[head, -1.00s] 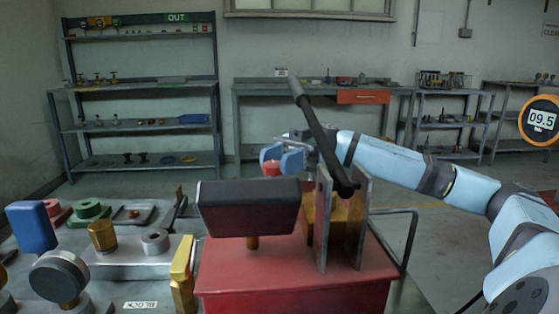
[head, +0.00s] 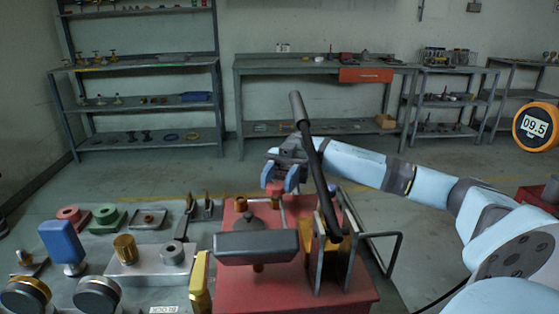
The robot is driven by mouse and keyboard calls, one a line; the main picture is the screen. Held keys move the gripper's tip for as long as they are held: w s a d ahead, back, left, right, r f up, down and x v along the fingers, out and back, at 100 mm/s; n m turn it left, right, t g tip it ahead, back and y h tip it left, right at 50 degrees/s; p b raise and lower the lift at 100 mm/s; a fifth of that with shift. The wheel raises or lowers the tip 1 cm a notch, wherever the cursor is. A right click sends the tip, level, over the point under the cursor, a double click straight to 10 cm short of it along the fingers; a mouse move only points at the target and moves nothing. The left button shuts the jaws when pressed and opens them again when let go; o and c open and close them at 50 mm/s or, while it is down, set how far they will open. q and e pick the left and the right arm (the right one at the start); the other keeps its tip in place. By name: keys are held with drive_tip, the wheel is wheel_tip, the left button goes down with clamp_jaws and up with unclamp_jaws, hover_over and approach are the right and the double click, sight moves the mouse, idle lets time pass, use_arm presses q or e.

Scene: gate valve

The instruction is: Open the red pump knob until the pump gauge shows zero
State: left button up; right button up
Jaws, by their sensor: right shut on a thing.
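The red pump (head: 290,285) stands at the front centre, with a long black lever (head: 314,165) rising from its upright plates. A dark grey box (head: 256,246) sits on a short stem on the pump and shows no readable face. My right gripper (head: 281,184), with blue fingers, is at the pump's back edge, shut on the small red knob (head: 274,188). The fingers hide part of the knob. An orange round gauge (head: 536,126) at the far right has a display reading 09.5. My left gripper is not in view.
Left of the pump is a bench (head: 215,285) with a metal block (head: 150,262), a blue block (head: 63,242), a gold part (head: 199,283), and red and green flanges (head: 104,217). A bent metal bar (head: 388,250) stands right of the pump. Shelves line the back wall.

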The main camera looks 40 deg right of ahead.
drive_tip(key=n+g+h+p, duration=0.1)
drive_tip(key=n+g+p, duration=0.1)
drive_tip(key=g, duration=0.1)
drive_tip(key=shift+w+a+r+h, duration=0.1)
drive_tip(key=shift+w+h, duration=0.05)
drive_tip(key=shift+h, duration=0.25)
drive_tip(key=shift+n+g, duration=0.3)
drive_tip(key=shift+f+h, duration=0.2)
drive_tip(key=shift+h, duration=0.2)
drive_tip(key=shift+n+g+b, duration=0.4)
drive_tip(key=shift+b, duration=0.15)
drive_tip(key=shift+w+f+n+g+h+b, duration=0.1)
drive_tip(key=shift+n+g+h+b, duration=0.45)
drive_tip(key=shift+h+b, duration=0.4)
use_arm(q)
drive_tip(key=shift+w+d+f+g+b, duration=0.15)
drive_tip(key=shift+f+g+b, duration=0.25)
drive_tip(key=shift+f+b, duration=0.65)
use_arm(e)
drive_tip(key=shift+a+n+g, duration=0.1)
drive_tip(key=shift+n+g, duration=0.15)
drive_tip(key=shift+g, duration=0.1)
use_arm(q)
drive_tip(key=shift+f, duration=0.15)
use_arm(e)
drive_tip(key=shift+r, duration=0.2)
drive_tip(key=o, duration=0.9)
